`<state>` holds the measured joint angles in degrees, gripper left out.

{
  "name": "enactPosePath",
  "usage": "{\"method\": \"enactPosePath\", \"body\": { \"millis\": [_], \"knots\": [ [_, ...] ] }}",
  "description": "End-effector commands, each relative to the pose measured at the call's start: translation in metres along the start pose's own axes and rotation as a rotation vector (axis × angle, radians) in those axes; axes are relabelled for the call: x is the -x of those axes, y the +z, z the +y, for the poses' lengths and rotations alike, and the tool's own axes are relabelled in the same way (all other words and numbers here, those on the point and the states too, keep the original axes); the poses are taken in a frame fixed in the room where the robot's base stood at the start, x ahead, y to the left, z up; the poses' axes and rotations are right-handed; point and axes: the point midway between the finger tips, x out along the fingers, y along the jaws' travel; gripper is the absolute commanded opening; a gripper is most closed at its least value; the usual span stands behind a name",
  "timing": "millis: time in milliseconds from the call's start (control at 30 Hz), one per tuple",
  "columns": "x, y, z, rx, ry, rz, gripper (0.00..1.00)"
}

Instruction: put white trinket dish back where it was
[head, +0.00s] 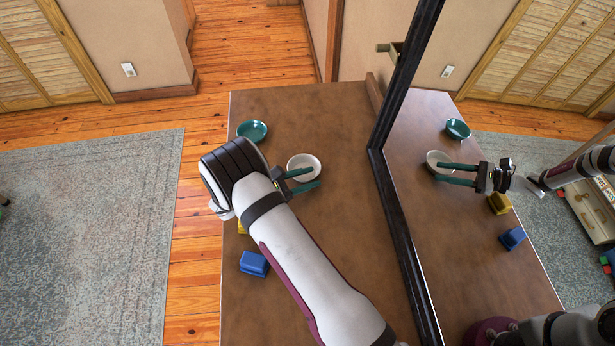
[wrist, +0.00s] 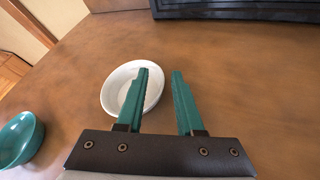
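The white trinket dish (head: 303,162) sits upright on the brown tabletop (head: 350,240), in front of the mirror. It also shows in the wrist view (wrist: 115,94), left of centre. My gripper (head: 314,178) is at the dish's near side, with its two teal fingers apart. In the wrist view my gripper (wrist: 160,72) has its left finger across the dish and its right finger just outside the dish's right rim, so that rim shows between them. I see no finger closed on it. Fingertip height above the dish is unclear.
A teal dish (head: 252,131) stands at the table's far left; it also shows in the wrist view (wrist: 20,138). A blue block-like object (head: 254,263) and a partly hidden yellow one (head: 242,228) are near the left edge.

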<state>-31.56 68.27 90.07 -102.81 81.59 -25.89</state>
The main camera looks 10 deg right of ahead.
Motion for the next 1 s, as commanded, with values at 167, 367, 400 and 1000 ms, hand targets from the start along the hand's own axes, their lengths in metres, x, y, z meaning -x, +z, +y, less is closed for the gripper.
{"method": "enactPosePath", "body": {
  "millis": [167, 367, 400, 1000],
  "knots": [
    [0.006, 0.0, 0.001, -0.001, 0.002, 0.0, 0.36],
    [0.058, 0.0, 0.001, -0.001, 0.005, 0.002, 0.36],
    [0.069, 0.0, 0.001, 0.0, 0.005, 0.002, 0.36],
    [0.109, 0.084, -0.024, -0.289, -0.276, 0.046, 0.36]
  ]
}}
